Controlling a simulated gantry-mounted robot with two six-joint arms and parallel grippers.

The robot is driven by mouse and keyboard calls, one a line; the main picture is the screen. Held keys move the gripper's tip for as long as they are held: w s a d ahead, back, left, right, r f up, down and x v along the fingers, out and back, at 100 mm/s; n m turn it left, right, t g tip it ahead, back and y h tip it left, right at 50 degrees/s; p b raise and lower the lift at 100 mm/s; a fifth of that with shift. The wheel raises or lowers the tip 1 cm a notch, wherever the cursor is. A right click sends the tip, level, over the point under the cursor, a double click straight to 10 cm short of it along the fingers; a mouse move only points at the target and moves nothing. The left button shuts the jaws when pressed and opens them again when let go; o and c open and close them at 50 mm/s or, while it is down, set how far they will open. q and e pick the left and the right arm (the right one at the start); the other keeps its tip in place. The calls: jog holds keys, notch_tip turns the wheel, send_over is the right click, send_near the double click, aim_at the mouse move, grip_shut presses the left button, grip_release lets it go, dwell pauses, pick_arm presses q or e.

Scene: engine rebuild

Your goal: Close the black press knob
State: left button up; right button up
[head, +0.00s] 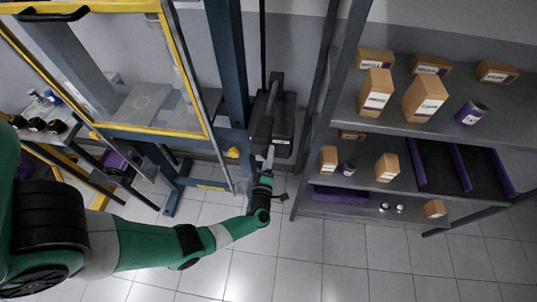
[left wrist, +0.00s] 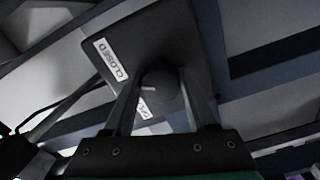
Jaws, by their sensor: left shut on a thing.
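The black press knob (left wrist: 163,90) is round and sits on a dark plate (left wrist: 165,40) in the left wrist view. A short pale mark shows on its left part. A white label reading CLOSED (left wrist: 110,60) lies up and left of the knob. A second white label (left wrist: 142,108) below it is partly hidden. My left gripper (left wrist: 163,98) is shut on the knob, one finger on each side. In the head view, my left gripper (head: 267,172) is at the dark press unit (head: 281,122); the knob cannot be made out there. My right gripper is out of view.
A yellow-framed press guard (head: 140,130) stands left of the gripper. A grey shelf rack (head: 375,190) with several boxes stands to the right. A side bench with dark parts (head: 35,124) is at far left. The tiled floor (head: 330,260) in front is clear.

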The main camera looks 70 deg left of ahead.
pick_arm(q)
jog(key=shift+m, duration=0.8)
jog(key=o, duration=1.4)
jog(key=shift+d, duration=0.1)
jog(key=p+v, duration=0.2)
jog(key=v, duration=0.9)
jog(key=shift+s+d+f, duration=0.1)
jog(key=shift+s+d, duration=0.1)
jog(key=shift+s, duration=0.05)
